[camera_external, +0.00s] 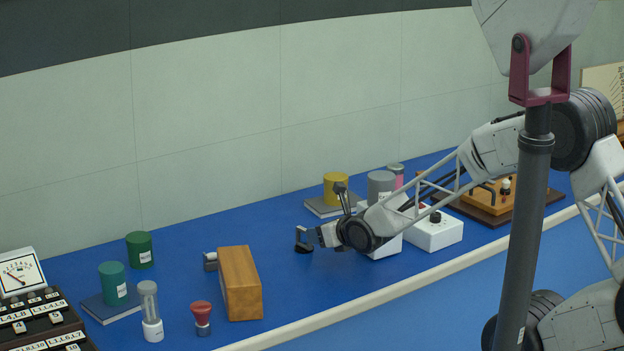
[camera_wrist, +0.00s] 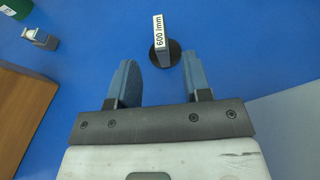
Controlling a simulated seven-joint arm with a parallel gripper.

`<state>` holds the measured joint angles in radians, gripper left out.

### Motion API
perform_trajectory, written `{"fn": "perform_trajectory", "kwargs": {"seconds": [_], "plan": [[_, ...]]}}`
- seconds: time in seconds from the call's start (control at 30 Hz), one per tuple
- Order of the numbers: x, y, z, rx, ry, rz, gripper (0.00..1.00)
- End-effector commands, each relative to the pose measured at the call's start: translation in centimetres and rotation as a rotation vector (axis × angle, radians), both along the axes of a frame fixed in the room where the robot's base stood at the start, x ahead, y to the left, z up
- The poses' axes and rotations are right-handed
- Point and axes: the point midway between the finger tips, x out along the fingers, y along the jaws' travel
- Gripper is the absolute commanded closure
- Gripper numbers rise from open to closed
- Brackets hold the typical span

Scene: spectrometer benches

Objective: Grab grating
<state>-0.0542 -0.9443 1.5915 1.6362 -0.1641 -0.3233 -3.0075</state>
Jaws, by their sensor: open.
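The grating (camera_wrist: 159,42) is a small upright plate labelled "600 l/mm" on a round black base. In the wrist view it stands on the blue bench just beyond my fingertips, towards the right finger. In the external view the grating (camera_external: 301,238) is a small dark piece at the end of my arm, partly merging with the fingers. My gripper (camera_wrist: 158,70) is open, with two blue-grey fingers and nothing between them. It also shows in the external view (camera_external: 316,238), low over the bench. The exact gap to the grating is hard to judge there.
A wooden block (camera_external: 241,283) stands to the left, with a small metal piece (camera_wrist: 40,38) beside it. A white box (camera_external: 434,231) with knobs, and grey (camera_external: 380,186) and yellow (camera_external: 337,188) cylinders stand to the right. Blue bench between block and grating is clear.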

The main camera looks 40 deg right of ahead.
Motion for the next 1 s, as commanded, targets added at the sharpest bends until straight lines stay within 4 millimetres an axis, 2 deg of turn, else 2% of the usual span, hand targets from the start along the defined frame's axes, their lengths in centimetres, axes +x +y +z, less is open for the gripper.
{"fn": "perform_trajectory", "kwargs": {"seconds": [0.27, 0.5, 0.7, 1.0], "plan": [[0.7, 0.1, -0.3, 0.0, 0.0, 0.0, 0.55], [3.0, 0.3, -1.3, 0.0, 0.0, 0.0, 0.55], [4.1, 0.4, -1.8, 0.001, 0.001, 0.001, 0.55], [4.8, 0.4, -2.0, 0.002, 0.0, 0.001, 0.55]]}}
